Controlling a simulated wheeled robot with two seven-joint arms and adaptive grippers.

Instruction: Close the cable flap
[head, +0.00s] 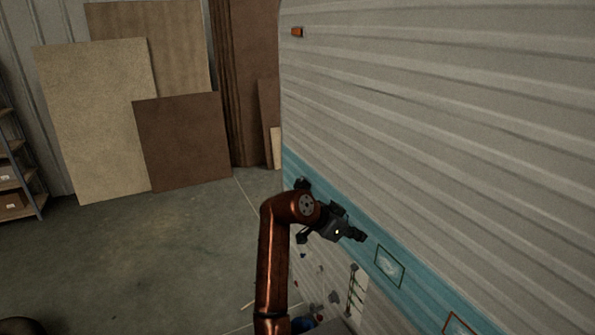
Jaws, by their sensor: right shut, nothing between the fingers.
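The camper's side wall (440,120) is ribbed and off-white, with a teal band (345,205) low along it. I cannot tell whether either is the cable flap or whether a flap stands open. My right gripper (360,236) is shut and empty. It is at the teal band, just up and left of the green-framed panel; I cannot tell whether it touches the wall. My left gripper is not in view.
Several brown and tan boards (95,120) lean against the back wall. A shelf (20,180) with boxes stands at the far left. A white panel with green marks (356,290) and small scattered items are below the gripper. The concrete floor (150,250) at left is clear.

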